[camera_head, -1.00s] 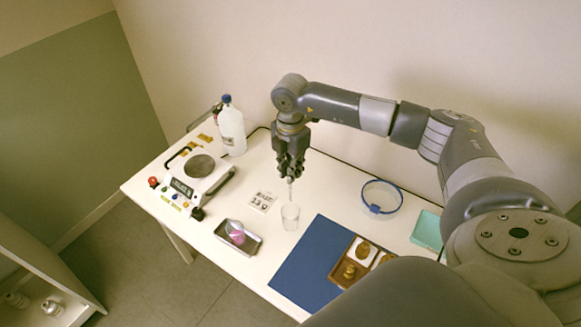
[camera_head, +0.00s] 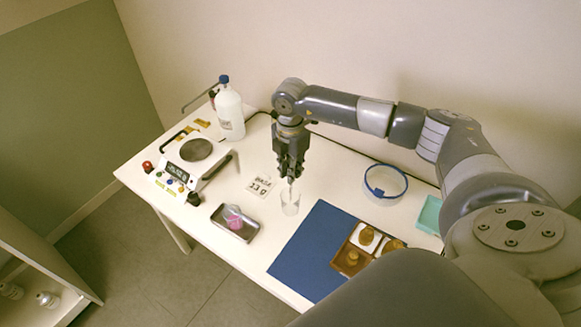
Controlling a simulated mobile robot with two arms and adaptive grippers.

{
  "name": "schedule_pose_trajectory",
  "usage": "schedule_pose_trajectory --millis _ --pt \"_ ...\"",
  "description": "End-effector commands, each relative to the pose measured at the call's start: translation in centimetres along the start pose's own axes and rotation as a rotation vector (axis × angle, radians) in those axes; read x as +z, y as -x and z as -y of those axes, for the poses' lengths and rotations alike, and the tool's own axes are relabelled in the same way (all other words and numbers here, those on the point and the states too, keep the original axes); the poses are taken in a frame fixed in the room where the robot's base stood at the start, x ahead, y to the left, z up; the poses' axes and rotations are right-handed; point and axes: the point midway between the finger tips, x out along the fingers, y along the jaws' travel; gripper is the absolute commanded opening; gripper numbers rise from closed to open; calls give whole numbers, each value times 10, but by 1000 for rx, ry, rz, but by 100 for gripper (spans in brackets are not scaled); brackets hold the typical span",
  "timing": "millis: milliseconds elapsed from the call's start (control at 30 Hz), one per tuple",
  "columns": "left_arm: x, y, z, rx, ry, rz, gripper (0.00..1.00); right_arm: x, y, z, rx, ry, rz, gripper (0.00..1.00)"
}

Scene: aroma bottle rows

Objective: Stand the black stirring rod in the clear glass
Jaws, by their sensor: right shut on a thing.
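My right gripper (camera_head: 290,177) is shut on a thin rod, of which only a short, greyish lower end (camera_head: 291,187) shows below the fingertips. Its black colour cannot be made out at this size. The clear glass (camera_head: 290,207) stands upright on the white table directly below the gripper. The rod's tip is at or just inside the glass's mouth in the picture; I cannot tell how deep. The fingers hide the upper part of the rod. My left gripper is not in view.
A tray with a pink item (camera_head: 217,222) lies left of the glass, a blue mat (camera_head: 291,268) to its right.

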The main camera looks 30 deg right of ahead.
Motion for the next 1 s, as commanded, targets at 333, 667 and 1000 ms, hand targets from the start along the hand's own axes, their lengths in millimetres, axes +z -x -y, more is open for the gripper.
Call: schedule_pose_trajectory --millis 333,667,1000 --pt "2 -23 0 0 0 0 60 0 -31 0 0 0 -1 0" --pt "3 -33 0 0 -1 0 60 0 -46 -1 2 0 -1 0" --pt "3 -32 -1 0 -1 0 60 0 -46 0 1 0 0 32"
